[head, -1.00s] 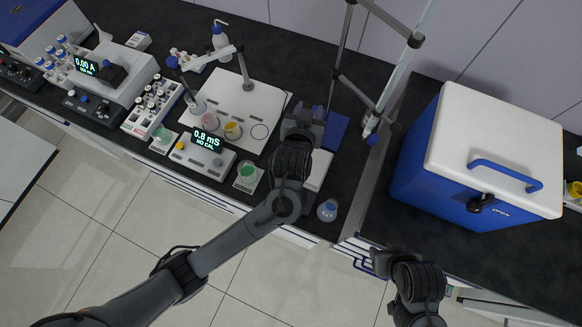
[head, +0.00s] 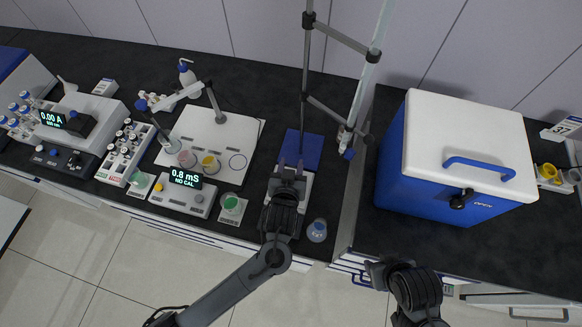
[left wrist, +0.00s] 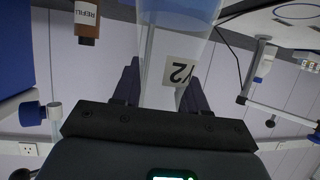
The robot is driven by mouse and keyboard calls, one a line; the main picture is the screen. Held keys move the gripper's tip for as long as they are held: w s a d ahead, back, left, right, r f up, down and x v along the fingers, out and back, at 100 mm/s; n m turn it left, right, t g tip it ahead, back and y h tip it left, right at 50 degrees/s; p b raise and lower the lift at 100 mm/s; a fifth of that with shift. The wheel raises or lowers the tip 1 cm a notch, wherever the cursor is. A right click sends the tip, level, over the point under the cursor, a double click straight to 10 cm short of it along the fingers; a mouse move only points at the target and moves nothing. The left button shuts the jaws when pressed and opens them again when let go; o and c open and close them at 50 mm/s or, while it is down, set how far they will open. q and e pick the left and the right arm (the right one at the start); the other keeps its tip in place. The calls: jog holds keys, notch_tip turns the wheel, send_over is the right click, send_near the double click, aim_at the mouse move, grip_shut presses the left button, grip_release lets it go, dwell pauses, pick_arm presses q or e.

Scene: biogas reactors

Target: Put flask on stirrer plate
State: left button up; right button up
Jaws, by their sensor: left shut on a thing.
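My left gripper (head: 289,170) is shut on a clear flask (left wrist: 178,55). In the left wrist view the flask holds blue liquid, has a label with a 2, and its neck sits between the fingers. In the head view the gripper and arm hide the held flask and cover part of a white stirrer plate (head: 304,186), in front of the stand's blue base (head: 303,150). I cannot tell whether flask and plate touch. My right gripper (head: 374,274) is low, in front of the counter; its jaws are unclear.
A stand rod (head: 306,90) with clamps and a glass tube (head: 371,75) rises behind the plate. A small blue vessel (head: 317,230) stands right of my arm. A conductivity meter (head: 184,192) and a white mat (head: 228,135) lie left. A blue box (head: 420,185) stands right.

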pick_arm(q)
jog(key=shift+f, duration=0.4)
jog(key=shift+f, duration=0.1)
jog(key=o, duration=1.1)
